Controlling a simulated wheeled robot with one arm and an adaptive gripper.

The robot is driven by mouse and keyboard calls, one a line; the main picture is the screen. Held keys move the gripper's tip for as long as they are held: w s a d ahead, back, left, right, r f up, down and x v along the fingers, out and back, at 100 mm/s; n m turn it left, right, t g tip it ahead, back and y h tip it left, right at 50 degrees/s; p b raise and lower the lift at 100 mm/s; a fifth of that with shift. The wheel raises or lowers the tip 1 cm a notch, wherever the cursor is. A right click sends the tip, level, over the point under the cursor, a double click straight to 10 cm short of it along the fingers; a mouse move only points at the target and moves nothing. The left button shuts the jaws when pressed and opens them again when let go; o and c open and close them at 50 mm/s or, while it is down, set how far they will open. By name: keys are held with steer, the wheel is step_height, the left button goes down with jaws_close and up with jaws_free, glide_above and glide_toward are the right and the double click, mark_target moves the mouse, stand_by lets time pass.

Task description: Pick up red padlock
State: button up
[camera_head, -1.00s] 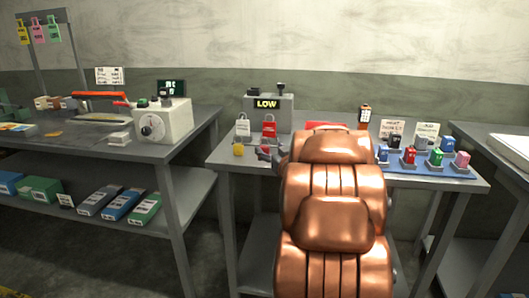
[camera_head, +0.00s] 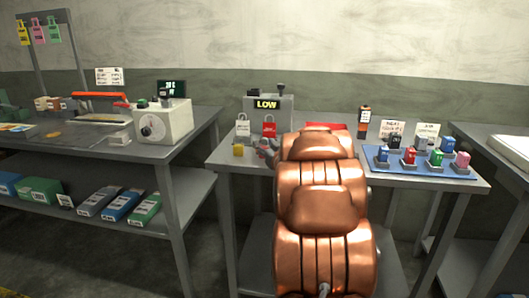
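A small red padlock (camera_head: 410,157) stands on a blue mat (camera_head: 380,167) at the right of the middle table, among several other coloured padlocks. A red padlock-shaped item (camera_head: 269,127) also stands at the left of this table, in front of the grey box marked LOW. My copper-coloured arm covers the middle of the table. My gripper (camera_head: 265,150) shows only as a small grey part left of the arm, near the red padlock-shaped item. Its fingers are mostly hidden, and I cannot tell whether they touch or hold anything.
The grey LOW box (camera_head: 283,107) and a white padlock-shaped item (camera_head: 242,126) stand at the table's left, with a yellow block (camera_head: 238,151) in front. Small signs (camera_head: 391,129) stand behind the mat. A left bench holds a white dial box (camera_head: 163,120).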

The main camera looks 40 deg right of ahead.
steer(key=c, duration=0.7)
steer(key=shift+r, duration=0.15)
